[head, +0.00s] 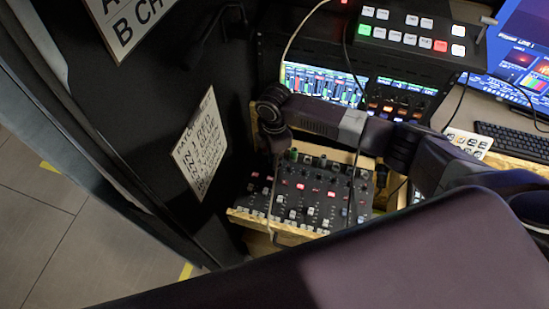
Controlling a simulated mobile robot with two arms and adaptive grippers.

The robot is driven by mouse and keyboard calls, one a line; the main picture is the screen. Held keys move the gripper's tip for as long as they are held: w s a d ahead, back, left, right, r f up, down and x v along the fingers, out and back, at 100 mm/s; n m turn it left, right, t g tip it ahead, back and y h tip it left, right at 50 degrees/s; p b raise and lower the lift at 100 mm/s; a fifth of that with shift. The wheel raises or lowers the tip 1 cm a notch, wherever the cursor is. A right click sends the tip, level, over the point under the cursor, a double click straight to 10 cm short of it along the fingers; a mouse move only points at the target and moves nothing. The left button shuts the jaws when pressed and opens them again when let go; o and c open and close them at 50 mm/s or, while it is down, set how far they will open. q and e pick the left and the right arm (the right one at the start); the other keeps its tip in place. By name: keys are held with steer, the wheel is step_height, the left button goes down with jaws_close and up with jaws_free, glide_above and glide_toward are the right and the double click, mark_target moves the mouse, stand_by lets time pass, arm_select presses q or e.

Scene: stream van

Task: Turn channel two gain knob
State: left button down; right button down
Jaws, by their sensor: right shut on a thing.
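The mixer (312,206) sits tilted in a light wooden frame, with rows of knobs along its top, red-lit displays in the middle and faders toward the front. My right arm comes in from the right over its back edge. My right gripper (276,151) points down at the upper left of the mixer, at the row of gain knobs. It is shut on a small knob there, which the gripper mostly hides; I cannot read its channel label. My left gripper is out of view.
A switcher with lit buttons (410,36) and a rack with lit screens (325,83) stand behind the mixer. A dark wall with a paper sign (200,145) is close on the left. A keyboard (515,140) and monitor are at right. Dark cables hang over the mixer.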

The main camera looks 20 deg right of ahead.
steer(key=n, duration=0.3)
steer(key=shift+w+r+n, duration=0.1)
steer(key=shift+n, duration=0.2)
steer(key=shift+a+n, duration=0.1)
steer(key=shift+n, duration=1.6)
steer(key=c, duration=2)
jaws_free()
steer(key=shift+o, duration=0.2)
step_height(320, 180, up, 12)
